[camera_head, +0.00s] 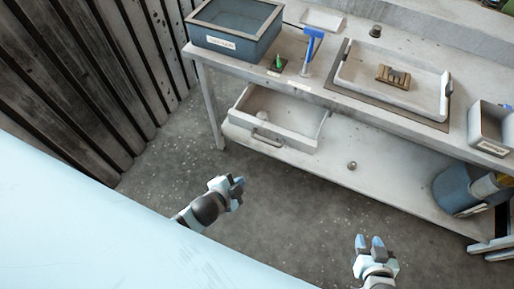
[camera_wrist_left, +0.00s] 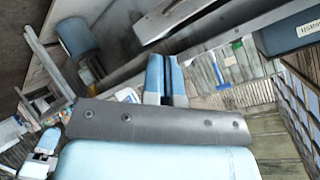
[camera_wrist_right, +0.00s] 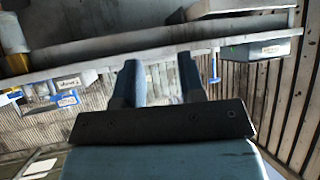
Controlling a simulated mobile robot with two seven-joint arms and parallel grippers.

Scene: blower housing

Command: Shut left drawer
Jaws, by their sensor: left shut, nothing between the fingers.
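The left drawer (camera_head: 286,121) is pulled out under the workbench (camera_head: 293,95) in the head view. It has a curved handle (camera_head: 267,139) on its front, and a small round item (camera_head: 262,115) is inside it. My left gripper (camera_head: 239,184) is shut and empty, over the floor in front of the drawer and apart from it. Its fingers also show pressed together in the left wrist view (camera_wrist_left: 165,80). My right gripper (camera_head: 369,243) is further right, over the floor, with its fingers apart and nothing between them. The fingers also show apart in the right wrist view (camera_wrist_right: 160,84).
On the bench are a blue-grey bin (camera_head: 235,32), a blue tool on a stand (camera_head: 312,48), a tray (camera_head: 392,80) and a small box (camera_head: 490,128). A round knob (camera_head: 352,165) and a blue bucket (camera_head: 457,190) are lower right. The floor before the bench is clear.

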